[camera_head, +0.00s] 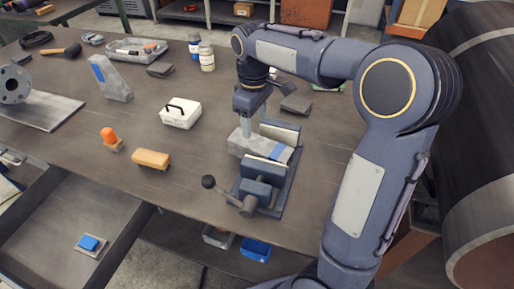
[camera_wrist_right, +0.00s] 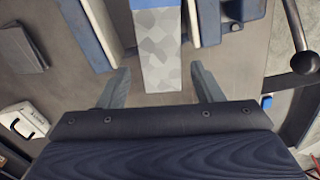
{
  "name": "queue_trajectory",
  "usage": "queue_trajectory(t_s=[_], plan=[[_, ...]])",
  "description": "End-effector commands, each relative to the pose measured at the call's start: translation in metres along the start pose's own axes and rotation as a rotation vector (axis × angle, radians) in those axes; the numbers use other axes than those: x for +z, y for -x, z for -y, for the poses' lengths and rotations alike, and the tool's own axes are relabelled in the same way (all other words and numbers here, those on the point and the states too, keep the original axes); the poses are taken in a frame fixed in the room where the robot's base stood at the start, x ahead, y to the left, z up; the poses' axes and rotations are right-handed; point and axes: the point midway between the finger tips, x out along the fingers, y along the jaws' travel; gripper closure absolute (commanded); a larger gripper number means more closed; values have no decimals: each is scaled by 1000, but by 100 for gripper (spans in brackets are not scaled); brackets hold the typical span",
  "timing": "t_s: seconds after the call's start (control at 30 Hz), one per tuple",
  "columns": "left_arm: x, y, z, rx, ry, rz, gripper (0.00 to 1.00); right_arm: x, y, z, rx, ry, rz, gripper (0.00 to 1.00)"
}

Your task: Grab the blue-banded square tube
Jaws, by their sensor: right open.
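The blue-banded square tube (camera_head: 243,143) is mottled grey and lies between the jaws of a bench vise (camera_head: 262,186). Its blue band is toward the right in the head view. In the right wrist view the tube (camera_wrist_right: 160,58) runs up the middle, with the band at the top edge. My right gripper (camera_head: 246,124) is above the tube's left end, pointing down. In the wrist view its open fingers (camera_wrist_right: 160,80) are on either side of the tube's near end, with gaps visible. Contact cannot be seen. My left gripper is out of view.
A grey wedge-shaped piece with a blue band (camera_head: 112,80) stands at the left. A white case (camera_head: 181,113), a yellow block (camera_head: 151,159) and an orange-topped item (camera_head: 109,136) are on the table (camera_head: 190,190). The vise handle (camera_head: 209,182) sticks out in front.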

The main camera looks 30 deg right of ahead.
Motion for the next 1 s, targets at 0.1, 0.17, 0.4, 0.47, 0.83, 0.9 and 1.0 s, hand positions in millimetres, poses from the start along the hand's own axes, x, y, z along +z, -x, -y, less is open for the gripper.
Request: queue_trajectory(t_s=[0.1, 0.17, 0.4, 0.47, 0.83, 0.9, 1.0], plan=[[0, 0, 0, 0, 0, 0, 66, 2, -14, 0, -2, -1, 2, 40], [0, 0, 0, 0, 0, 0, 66, 4, -21, 0, -3, -1, 2, 40], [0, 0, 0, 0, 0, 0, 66, 9, -56, -1, -3, -2, 0, 40], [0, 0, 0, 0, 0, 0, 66, 8, -60, -1, -3, -2, 0, 40], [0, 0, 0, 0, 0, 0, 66, 8, -63, -1, -2, -3, -3, 53], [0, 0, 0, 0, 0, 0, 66, 8, -62, -1, -2, -3, -3, 62], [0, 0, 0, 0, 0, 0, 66, 8, -62, -1, -2, -3, -3, 75]])
